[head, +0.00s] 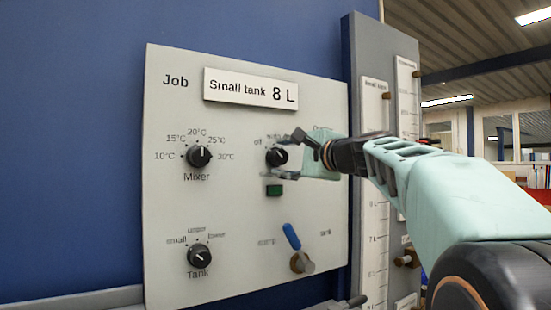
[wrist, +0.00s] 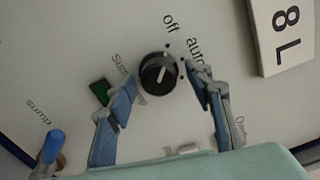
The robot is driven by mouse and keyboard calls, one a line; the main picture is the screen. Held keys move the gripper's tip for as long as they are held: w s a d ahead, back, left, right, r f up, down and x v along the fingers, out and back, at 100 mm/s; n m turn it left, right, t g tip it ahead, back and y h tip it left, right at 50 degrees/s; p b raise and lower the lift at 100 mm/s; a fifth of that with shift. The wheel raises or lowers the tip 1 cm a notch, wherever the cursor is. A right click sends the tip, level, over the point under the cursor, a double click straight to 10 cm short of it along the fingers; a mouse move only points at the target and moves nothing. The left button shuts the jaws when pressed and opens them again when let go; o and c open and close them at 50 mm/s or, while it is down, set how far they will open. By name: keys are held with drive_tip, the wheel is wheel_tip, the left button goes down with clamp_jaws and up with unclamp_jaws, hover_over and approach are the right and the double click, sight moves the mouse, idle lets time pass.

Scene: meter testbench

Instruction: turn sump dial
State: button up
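The sump dial (head: 277,156) is a round black knob on the grey panel, partly behind my gripper in the head view. In the wrist view the sump dial (wrist: 158,73) is in plain sight. Its white line points up and slightly right, towards the "off" and "auto" labels; I cannot tell which mark it meets. My gripper (head: 288,157) reaches in from the right at the dial. In the wrist view my gripper (wrist: 160,83) is open, one finger on each side of the knob, with gaps visible. Its depth relative to the knob is unclear.
A green rectangular indicator (head: 274,190) sits just below the dial. A blue-handled lever (head: 291,237) stands lower down. The mixer dial (head: 199,156) and tank dial (head: 199,256) are at left. A "Small tank 8 L" plate (head: 250,89) is above. Tank gauges (head: 374,190) stand at right.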

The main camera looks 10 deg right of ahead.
drive_tip(key=v, duration=0.7)
drive_tip(key=shift+s, duration=0.25)
drive_tip(key=shift+d, duration=0.1)
idle(0.4)
